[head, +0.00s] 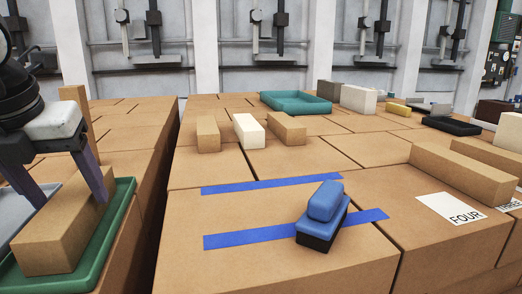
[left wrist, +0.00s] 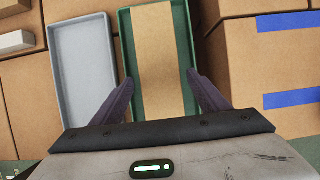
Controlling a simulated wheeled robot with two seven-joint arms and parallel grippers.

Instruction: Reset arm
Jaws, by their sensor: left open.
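My left gripper (head: 65,182) comes in from the left in the head view, its two dark fingers pointing down and spread apart. It is over a brown brick (head: 55,236) that lies in a green tray (head: 118,212). In the left wrist view the fingers of the gripper (left wrist: 160,95) are wide apart, and the brick (left wrist: 160,50) lies in the green tray (left wrist: 187,40) just beyond them. I cannot tell whether a finger touches the brick. My right gripper does not show.
A grey tray (left wrist: 84,70) stands beside the green one. On the box surface are a blue and black block (head: 322,214), blue tape strips (head: 250,238), a long brown brick (head: 462,172), a paper marked FOUR (head: 450,208) and a teal tray (head: 295,103). A gap separates the box stacks.

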